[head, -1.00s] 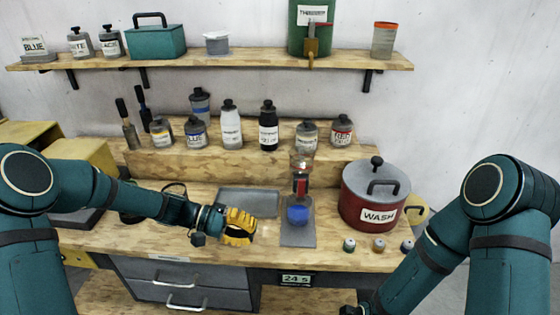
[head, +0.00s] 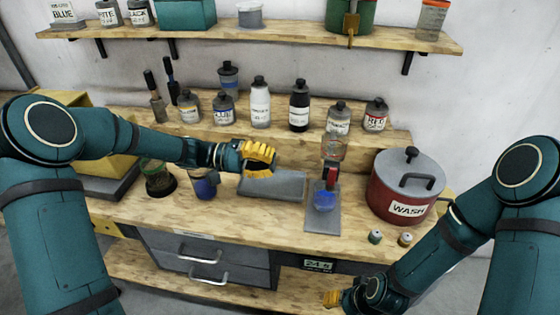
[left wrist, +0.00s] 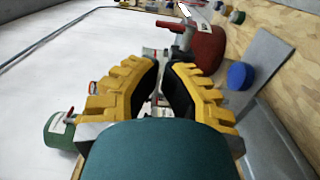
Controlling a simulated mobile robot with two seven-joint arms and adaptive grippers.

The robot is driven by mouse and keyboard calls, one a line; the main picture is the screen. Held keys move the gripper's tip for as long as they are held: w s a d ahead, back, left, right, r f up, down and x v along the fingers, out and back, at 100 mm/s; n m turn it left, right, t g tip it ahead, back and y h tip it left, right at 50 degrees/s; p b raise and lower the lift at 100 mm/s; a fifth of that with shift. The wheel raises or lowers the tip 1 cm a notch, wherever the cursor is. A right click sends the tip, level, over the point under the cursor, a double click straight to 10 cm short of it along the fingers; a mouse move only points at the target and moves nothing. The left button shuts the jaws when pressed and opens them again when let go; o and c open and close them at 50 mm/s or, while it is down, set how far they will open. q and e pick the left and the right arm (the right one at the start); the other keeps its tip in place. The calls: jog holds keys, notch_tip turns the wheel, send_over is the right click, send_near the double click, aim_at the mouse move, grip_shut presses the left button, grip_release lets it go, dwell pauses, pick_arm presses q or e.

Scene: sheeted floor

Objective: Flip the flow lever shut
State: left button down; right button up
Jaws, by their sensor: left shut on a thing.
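My left gripper (head: 262,160) is over the back left of the grey tray, left of the dispenser. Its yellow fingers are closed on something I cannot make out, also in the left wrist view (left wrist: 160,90). My right gripper (head: 332,298) is low at the bench front, mostly hidden.
The grey tray (head: 290,186) lies between my left gripper and the dispenser's base plate (head: 322,220). A red WASH pot (head: 405,185) stands close right of the dispenser. Several bottles line the raised step behind. Small pots (head: 375,237) sit near the front edge.

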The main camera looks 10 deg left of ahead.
aim_at(332, 175)
pick_arm(q)
jog(key=d, duration=1.2)
jog(key=shift+a+r, duration=0.1)
pick_arm(e)
jog(key=shift+d+r, duration=0.1)
pick_arm(q)
jog(key=shift+y+p, duration=0.3)
jog(key=shift+y, duration=0.1)
pick_arm(e)
jog(key=shift+w+d+r, duration=0.15)
jog(key=shift+d+r, duration=0.05)
jog(key=shift+d, duration=0.5)
